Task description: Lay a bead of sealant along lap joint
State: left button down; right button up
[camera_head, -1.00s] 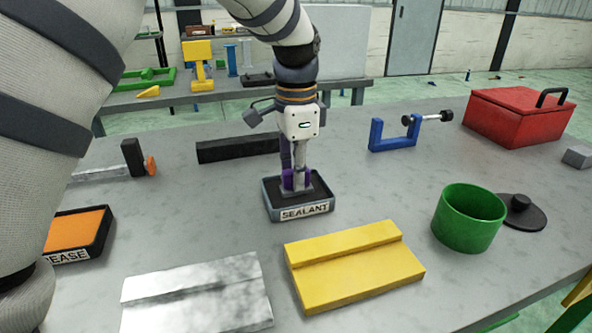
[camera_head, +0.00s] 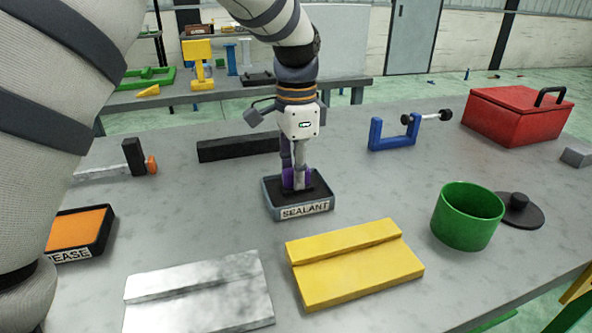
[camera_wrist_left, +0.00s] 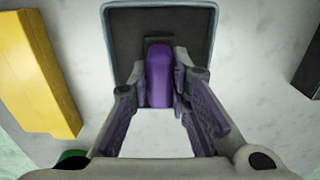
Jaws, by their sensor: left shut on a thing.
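My left gripper (camera_head: 298,182) points down into the SEALANT tray (camera_head: 304,211), a blue-grey, dark-lined tray in the middle of the table. It is shut on a purple block-like piece (camera_wrist_left: 159,75), which shows between the fingers in the left wrist view. In the head view the fingers mostly hide this piece. It appears still within the tray (camera_wrist_left: 124,50). A yellow stepped plate (camera_head: 352,270), shaped like a lap joint, lies in front of the tray. A silver stepped plate (camera_head: 200,300) of similar shape lies to its left. My right gripper is not in view.
An orange pad in a black GREASE tray (camera_head: 80,232) is at the left. A green cup (camera_head: 467,222), a black lidded disc (camera_head: 522,213), a blue clamp (camera_head: 392,138) and a red toolbox (camera_head: 515,118) are at the right. A black bar (camera_head: 238,146) lies behind the gripper.

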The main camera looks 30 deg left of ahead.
pick_arm(q)
jog(key=shift+f, duration=0.1)
jog(key=shift+r, duration=3.6)
jog(key=shift+f, duration=0.1)
